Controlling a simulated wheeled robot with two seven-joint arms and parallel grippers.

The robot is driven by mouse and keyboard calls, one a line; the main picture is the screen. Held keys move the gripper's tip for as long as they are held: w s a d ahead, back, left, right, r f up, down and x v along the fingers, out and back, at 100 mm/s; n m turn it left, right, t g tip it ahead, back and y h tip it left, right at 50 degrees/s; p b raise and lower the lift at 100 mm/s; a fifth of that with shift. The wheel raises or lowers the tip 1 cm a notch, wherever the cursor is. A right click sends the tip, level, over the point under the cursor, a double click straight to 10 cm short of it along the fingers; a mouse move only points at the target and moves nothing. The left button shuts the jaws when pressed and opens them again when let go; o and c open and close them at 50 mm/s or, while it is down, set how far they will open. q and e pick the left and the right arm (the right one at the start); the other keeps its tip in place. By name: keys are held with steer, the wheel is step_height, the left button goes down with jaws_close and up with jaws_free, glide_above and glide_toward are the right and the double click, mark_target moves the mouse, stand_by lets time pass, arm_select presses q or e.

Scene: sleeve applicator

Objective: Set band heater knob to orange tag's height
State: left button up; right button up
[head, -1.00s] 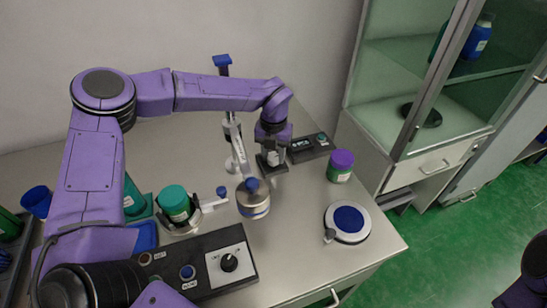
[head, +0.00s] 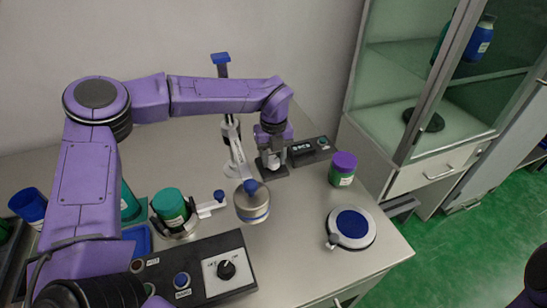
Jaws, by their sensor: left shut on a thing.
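My left gripper (head: 271,157) points down at the back of the bench, between the stand and a small display box. Its jaws are shut on a small grey part above a dark block (head: 272,169); the arm hides much of it, and I cannot tell surely whether it is the band heater knob. A stand (head: 233,150) with a blue top (head: 220,58) rises just left of the gripper. A metal cylinder with a blue knob (head: 250,187) stands in front. I cannot make out an orange tag. My right gripper is not in view.
A black console with a dial (head: 226,269) lies at the front. A green jar (head: 170,207) sits in a holder at left. A display box (head: 309,150), a purple-lidded jar (head: 342,170) and a round blue-topped plate (head: 352,224) stand at right. A glass cabinet (head: 420,90) is beyond.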

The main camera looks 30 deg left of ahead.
mark_target(273, 160)
arm_select(q)
steer(key=shift+r, duration=0.1)
steer(key=o, duration=1.1)
steer(key=shift+c, duration=0.2)
step_height(273, 160, up, 10)
steer(key=shift+r+b, duration=0.25)
steer(key=shift+b, duration=0.1)
